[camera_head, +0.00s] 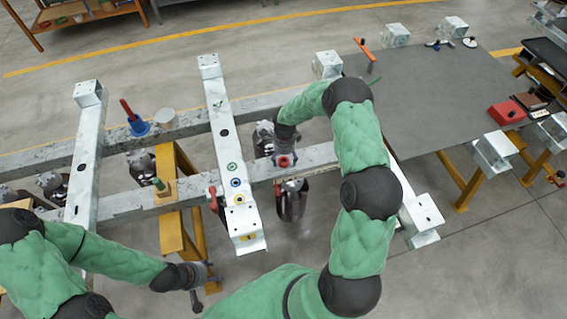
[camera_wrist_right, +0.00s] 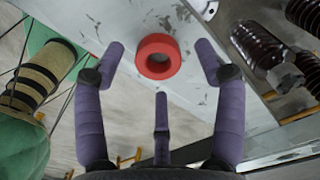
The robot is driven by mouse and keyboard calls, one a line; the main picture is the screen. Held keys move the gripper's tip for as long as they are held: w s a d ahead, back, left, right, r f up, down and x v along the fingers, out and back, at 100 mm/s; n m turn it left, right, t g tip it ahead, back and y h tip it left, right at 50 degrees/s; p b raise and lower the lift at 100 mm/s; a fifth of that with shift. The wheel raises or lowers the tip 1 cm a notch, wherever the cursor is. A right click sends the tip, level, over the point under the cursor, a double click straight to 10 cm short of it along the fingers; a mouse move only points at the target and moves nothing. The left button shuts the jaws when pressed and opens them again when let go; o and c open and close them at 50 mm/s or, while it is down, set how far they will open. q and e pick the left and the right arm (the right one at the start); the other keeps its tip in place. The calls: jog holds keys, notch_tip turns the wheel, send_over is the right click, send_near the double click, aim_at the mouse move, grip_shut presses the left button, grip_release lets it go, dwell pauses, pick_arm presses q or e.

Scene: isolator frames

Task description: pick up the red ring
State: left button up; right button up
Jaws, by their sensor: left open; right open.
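The red ring (camera_wrist_right: 158,71) lies on a light metal beam (camera_wrist_right: 200,92) in the right wrist view, between the spread purple fingers of my right gripper (camera_wrist_right: 160,60). The fingers are open and look apart from the ring. In the head view, the red ring (camera_head: 284,162) shows at the end of my right gripper (camera_head: 285,150), partly covered by it, on the lower long beam (camera_head: 315,155). My left gripper (camera_head: 200,284) is open and empty at the lower middle, away from the ring.
A crossbeam (camera_head: 219,118) left of the right gripper bears green (camera_head: 232,166), blue (camera_head: 236,182) and pale yellow (camera_head: 239,198) rings. A red-handled tool (camera_head: 213,198) stands at its edge. Dark cylindrical parts (camera_head: 292,203) hang by the long beam. A grey table (camera_head: 440,100) is at right.

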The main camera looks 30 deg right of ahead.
jog(key=shift+f, duration=0.6)
jog(key=shift+c, duration=0.3)
jog(key=c, duration=1)
jog(key=shift+r, duration=0.1)
